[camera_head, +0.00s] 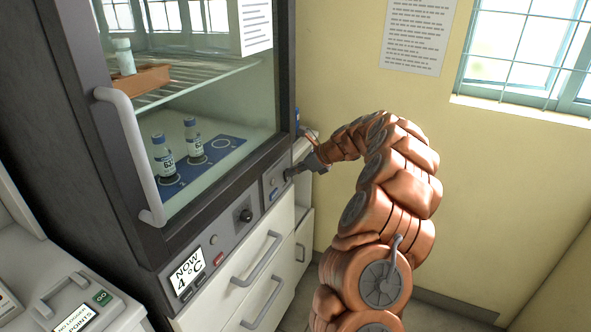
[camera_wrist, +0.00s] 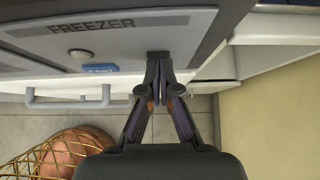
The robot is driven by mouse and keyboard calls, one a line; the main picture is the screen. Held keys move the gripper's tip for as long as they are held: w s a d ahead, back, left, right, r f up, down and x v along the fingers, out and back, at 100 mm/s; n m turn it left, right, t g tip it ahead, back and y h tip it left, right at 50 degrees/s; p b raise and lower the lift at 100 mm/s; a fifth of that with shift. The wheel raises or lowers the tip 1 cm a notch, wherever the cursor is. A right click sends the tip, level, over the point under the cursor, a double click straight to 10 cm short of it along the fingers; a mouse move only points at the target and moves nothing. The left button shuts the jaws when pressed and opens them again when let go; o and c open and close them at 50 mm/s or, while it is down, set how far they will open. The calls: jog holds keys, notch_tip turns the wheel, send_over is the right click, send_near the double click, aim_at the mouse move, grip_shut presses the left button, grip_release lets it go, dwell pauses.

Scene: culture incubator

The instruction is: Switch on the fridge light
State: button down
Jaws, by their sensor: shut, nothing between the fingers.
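The fridge (camera_head: 205,130) has a glass door with a pale handle (camera_head: 135,160). Below the door runs a grey control panel with a display reading "NOW 4°C" (camera_head: 187,273), small red (camera_head: 218,258) and dark labels, a round button (camera_head: 213,239) and a black knob (camera_head: 243,215). Which control is the light switch I cannot tell. My gripper (camera_head: 292,171) is shut and empty at the panel's right end. In the wrist view its fingertips (camera_wrist: 160,62) meet over the right end of the section marked "FREEZER" (camera_wrist: 90,24). Contact is unclear. That section has a round button (camera_wrist: 83,54) and blue label (camera_wrist: 100,69).
White drawers with grey handles (camera_head: 256,258) lie under the panel. Vials (camera_head: 163,157) stand on a blue mat inside the fridge. A white device (camera_head: 70,300) stands at lower left. A yellow wall is at right.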

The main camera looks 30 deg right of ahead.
jog(key=shift+r, duration=0.1)
jog(key=shift+r+p, duration=0.75)
jog(key=shift+p, duration=0.25)
jog(key=p+v, duration=0.1)
jog(key=v, duration=1.2)
jog(key=shift+a, duration=0.1)
